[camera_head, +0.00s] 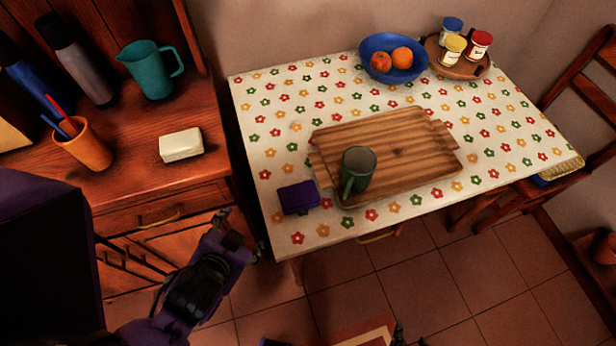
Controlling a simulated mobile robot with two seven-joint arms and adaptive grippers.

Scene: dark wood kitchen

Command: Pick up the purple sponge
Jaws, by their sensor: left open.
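The purple sponge (298,198) lies on the flowered tablecloth near the table's left front corner. It is just left of the wooden board and apart from my grippers. My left gripper (240,236) is open and empty, in front of the drawers, left of and below the sponge in the picture. A small dark part at the bottom edge looks like the tip of my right gripper (398,334); most of it is cut off, so its jaws cannot be made out.
A green mug (358,170) stands on the wooden board (410,140) close to the sponge. A blue fruit bowl (393,70) and a round tray with jars (470,68) are at the back. A white block (181,145) lies on the left cabinet. The cloth left of the sponge is clear.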

